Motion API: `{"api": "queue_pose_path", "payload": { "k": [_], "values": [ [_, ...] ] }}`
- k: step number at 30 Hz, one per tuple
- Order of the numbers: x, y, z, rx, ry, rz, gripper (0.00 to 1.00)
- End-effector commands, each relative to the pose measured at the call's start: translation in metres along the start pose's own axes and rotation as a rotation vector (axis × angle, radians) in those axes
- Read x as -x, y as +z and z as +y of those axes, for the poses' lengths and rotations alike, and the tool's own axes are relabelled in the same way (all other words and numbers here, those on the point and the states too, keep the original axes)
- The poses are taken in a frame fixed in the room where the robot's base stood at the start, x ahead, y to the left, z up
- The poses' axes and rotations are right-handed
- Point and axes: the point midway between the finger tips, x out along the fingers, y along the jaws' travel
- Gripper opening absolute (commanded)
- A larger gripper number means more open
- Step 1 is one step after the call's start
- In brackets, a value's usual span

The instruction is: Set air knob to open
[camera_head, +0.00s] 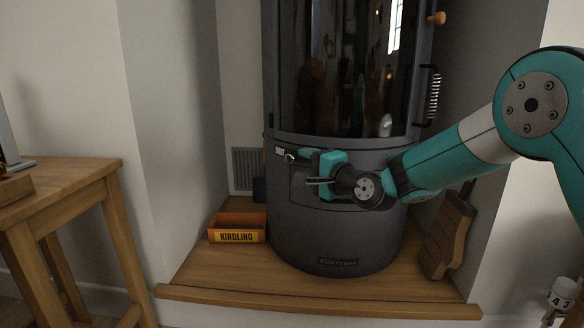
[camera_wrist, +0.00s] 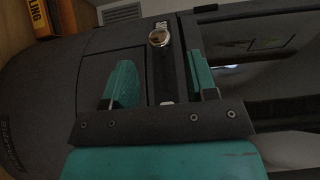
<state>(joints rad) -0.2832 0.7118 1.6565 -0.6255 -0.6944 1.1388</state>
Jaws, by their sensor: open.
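The dark grey stove (camera_head: 330,235) stands in the alcove. A small round brass-coloured knob (camera_head: 290,158) sits on the left of its front, below the glass, beside a small pale label (camera_head: 280,152) too small to read surely. My gripper (camera_head: 310,168) is open and empty just right of the knob in the head view. In the wrist view the shiny round knob (camera_wrist: 159,36) lies ahead of my gripper (camera_wrist: 160,62), between the lines of its two teal fingers, apart from them. The knob's setting cannot be told.
An orange box marked KINDLING (camera_head: 237,229) stands left of the stove on the wooden hearth (camera_head: 300,285). A slatted wooden item (camera_head: 447,235) leans at the right wall. A wooden table (camera_head: 75,180) stands at the left. The stove door has a coiled handle (camera_head: 433,92).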

Motion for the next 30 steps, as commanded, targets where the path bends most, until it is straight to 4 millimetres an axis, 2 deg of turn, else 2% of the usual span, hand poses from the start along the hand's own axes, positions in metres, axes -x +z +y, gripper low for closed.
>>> {"api": "queue_pose_path", "payload": {
  "k": [3,9,14,22,28,29,30],
  "values": [
    [-0.024,0.001,0.004,0.002,-0.002,-0.004,0.52],
    [-0.048,0.001,0.003,0.002,0.0,-0.003,0.52],
    [-0.056,0.0,0.001,0.0,0.002,-0.001,0.52],
    [-0.056,0.0,0.0,0.0,0.001,-0.001,0.52],
    [-0.056,0.0,0.0,0.0,0.001,-0.001,0.07],
    [-0.056,0.0,0.0,0.0,0.001,-0.001,0.0],
    [-0.056,0.0,0.0,0.0,0.001,-0.001,0.0]
  ]
}}
